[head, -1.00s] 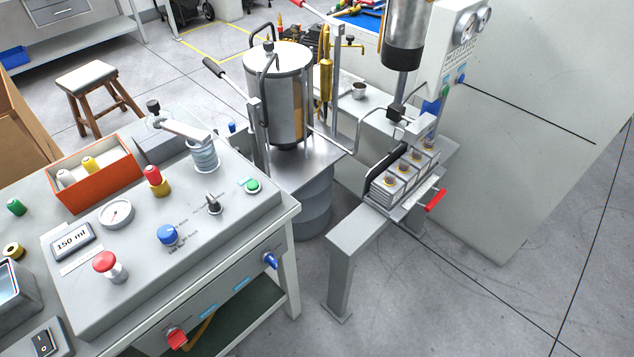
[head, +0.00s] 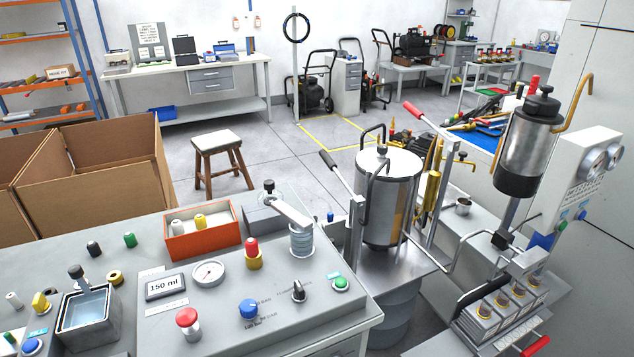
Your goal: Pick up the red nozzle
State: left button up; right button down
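The red nozzle (head: 252,246) stands upright on a brass fitting (head: 253,262) at the back of the grey control panel (head: 219,326). It is between the pressure gauge (head: 208,272) and a stack of clear rings (head: 302,240). A white nozzle (head: 176,227) and a yellow nozzle (head: 200,221) sit in the orange box (head: 203,246) behind the panel. Neither of my grippers is in view.
A black nozzle (head: 94,248) and a green nozzle (head: 130,240) stand on the bench left of the box. A red mushroom button (head: 187,318) is at the panel's front. A metal tank (head: 388,190) with levers rises at the right. A large cardboard box (head: 105,150) is behind the bench.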

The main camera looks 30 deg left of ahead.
aim_at(252, 248)
jog(key=u, duration=1.25)
jog(key=j+z, duration=0.2)
jog(key=z, duration=0.2)
jog(key=j+z, duration=0.15)
jog(key=z, duration=0.2)
jog(key=j+z, duration=0.15)
jog(key=z, duration=0.25)
jog(key=k, duration=0.05)
